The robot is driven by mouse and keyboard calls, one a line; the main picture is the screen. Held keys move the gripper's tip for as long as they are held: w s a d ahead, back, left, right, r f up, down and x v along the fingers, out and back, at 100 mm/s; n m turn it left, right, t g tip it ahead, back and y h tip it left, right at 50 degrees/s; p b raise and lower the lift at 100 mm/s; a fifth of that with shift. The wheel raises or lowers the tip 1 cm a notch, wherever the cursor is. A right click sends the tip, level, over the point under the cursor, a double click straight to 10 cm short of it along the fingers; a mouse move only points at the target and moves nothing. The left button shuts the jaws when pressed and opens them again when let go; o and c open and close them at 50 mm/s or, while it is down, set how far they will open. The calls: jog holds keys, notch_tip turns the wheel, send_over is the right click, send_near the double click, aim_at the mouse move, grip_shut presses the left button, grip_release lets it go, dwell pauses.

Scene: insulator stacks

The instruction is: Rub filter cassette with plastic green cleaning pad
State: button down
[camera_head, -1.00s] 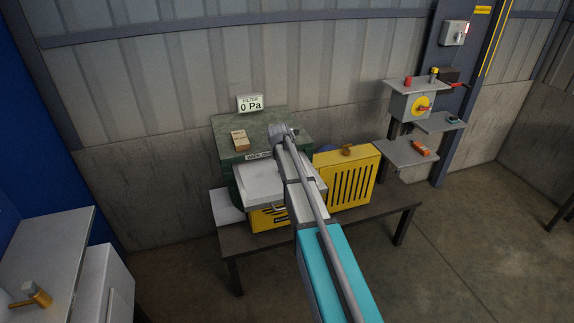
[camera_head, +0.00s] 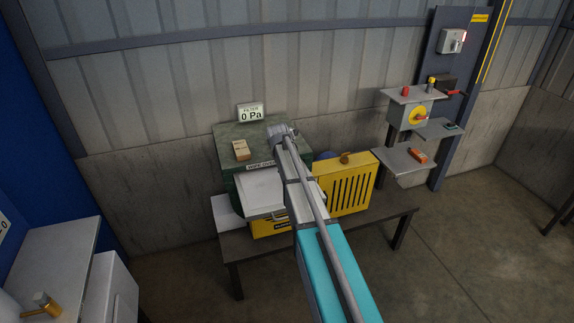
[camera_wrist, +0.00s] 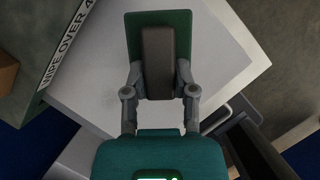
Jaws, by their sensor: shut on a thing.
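My gripper (camera_wrist: 160,75) is shut on the dark block handle of the green cleaning pad (camera_wrist: 160,18). The flat green pad shows around the handle in the wrist view. A pale, flat white panel (camera_wrist: 92,80), which looks like the filter cassette, lies below the pad. It also shows in the head view (camera_head: 260,188), at the front of the green cabinet (camera_head: 233,145). The pad is over the panel; I cannot tell whether they touch. My arm hides the gripper and pad in the head view.
The cabinet bears a "WIPE OVER" label (camera_wrist: 65,45), a small cardboard box (camera_head: 241,150) and a "FILTER 0 Pa" sign (camera_head: 250,112). A yellow slotted unit (camera_head: 345,187) stands to the right on the dark table (camera_head: 375,218). A shelf stand (camera_head: 405,160) is farther right.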

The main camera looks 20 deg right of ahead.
jog(key=shift+r, duration=0.1)
jog(key=shift+r+p, duration=1.45)
jog(key=shift+p, duration=0.1)
jog(key=shift+f, duration=0.15)
notch_tip(320, 180, down, 6)
jog(key=b, duration=0.6)
jog(key=shift+a, duration=0.15)
